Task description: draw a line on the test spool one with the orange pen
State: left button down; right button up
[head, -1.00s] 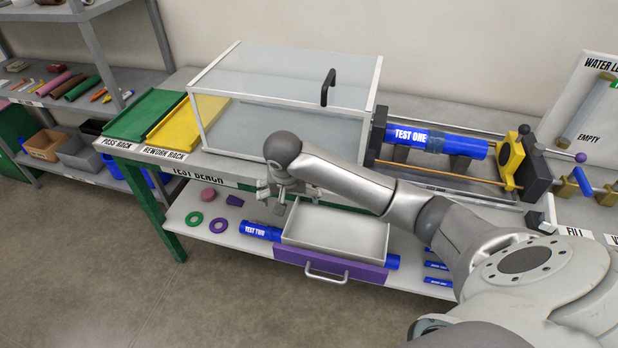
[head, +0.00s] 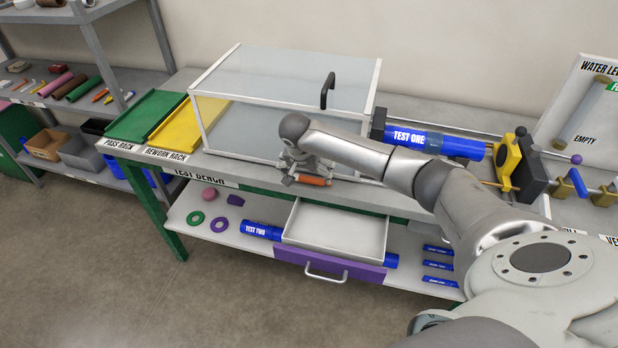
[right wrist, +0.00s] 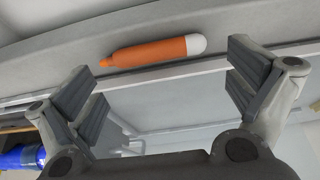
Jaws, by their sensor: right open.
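The orange pen (head: 313,180) with a white end lies at the front of the bench top, before the clear box. It also shows in the right wrist view (right wrist: 150,50), beyond the fingertips and across the gap between them. My right gripper (head: 300,170) is open and empty, close beside the pen; I cannot tell whether they touch. The test spool one (head: 458,147) is a blue pipe labelled TEST ONE, lying level between a dark end plate and a yellow-and-black clamp. My arm hides part of the area below it. My left gripper is not in view.
The clear box (head: 285,65) with a black handle stands just behind the pen. An open drawer (head: 335,232) with a purple front juts out below. Green (head: 140,113) and yellow (head: 178,130) racks are at left. A second blue spool (head: 262,231) lies on the lower shelf.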

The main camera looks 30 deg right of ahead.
aim_at(308, 176)
jog(key=shift+x, duration=1.6)
jog(key=c, duration=0.6)
jog(key=shift+r, duration=0.15)
